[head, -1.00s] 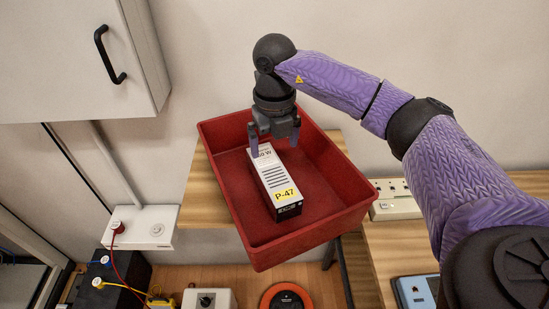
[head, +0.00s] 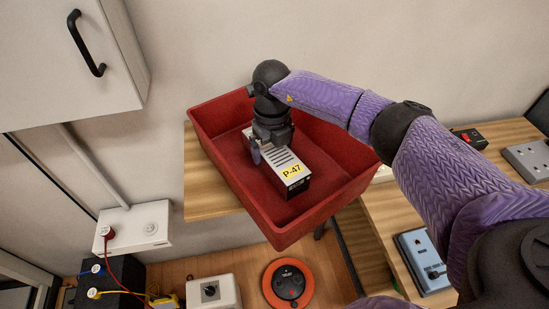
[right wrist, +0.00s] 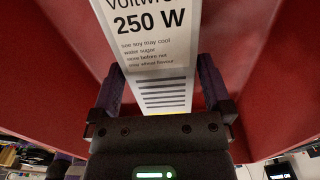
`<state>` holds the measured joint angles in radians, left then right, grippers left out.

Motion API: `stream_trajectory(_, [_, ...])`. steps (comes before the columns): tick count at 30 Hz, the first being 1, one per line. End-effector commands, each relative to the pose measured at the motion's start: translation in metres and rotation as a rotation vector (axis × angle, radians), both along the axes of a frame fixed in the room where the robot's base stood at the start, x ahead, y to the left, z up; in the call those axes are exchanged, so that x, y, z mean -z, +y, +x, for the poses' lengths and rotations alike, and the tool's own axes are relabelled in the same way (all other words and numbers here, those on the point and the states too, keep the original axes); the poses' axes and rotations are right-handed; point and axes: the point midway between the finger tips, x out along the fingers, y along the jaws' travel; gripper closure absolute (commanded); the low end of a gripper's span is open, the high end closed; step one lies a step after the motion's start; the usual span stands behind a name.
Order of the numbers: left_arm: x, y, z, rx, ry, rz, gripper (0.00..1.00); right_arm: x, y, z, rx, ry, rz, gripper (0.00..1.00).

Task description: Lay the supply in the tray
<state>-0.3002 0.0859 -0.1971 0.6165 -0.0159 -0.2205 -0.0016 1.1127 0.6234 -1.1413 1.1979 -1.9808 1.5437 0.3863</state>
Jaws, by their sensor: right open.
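The supply (head: 291,172) is a white box with dark vent slots, a yellow P-47 label and a dark end. It lies inside the red tray (head: 327,203), on the tray's floor. In the right wrist view the supply (right wrist: 155,50) shows "250 W" print and passes between the two fingers. My right gripper (head: 268,156) is over the supply's far part, its fingers open on either side of it. In the right wrist view the gripper (right wrist: 160,90) shows gaps beside the box. My left gripper is not in view.
The tray stands on a wooden shelf (head: 207,185) against the wall. A white cabinet (head: 50,50) hangs at upper left. A white wall box (head: 135,228) with a red plug is at left. A blue socket unit (head: 423,262) sits on the bench at right.

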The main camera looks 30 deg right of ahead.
Motion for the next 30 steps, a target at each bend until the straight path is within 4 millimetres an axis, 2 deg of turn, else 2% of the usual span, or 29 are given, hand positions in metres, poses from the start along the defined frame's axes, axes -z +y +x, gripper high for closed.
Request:
stream_trajectory(1, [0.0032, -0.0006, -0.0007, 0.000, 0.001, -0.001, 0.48, 0.0103, 0.0007, -0.0001, 0.000, 0.001, 0.001, 0.00])
stream_trajectory(3, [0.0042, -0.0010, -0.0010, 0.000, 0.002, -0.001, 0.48, 0.0176, 0.0006, -0.0002, 0.000, 0.002, 0.001, 0.00])
stream_trajectory(10, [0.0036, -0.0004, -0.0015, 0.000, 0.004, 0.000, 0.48, 0.0186, 0.0004, 0.0001, -0.001, -0.001, 0.001, 0.00])
stream_trajectory(24, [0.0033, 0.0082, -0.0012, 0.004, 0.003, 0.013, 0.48, 0.0180, 0.0003, 0.0002, 0.000, -0.001, 0.001, 1.00])
stream_trajectory(30, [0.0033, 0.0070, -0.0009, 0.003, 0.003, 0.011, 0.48, 0.0170, 0.0004, 0.0008, 0.001, -0.004, 0.002, 1.00])
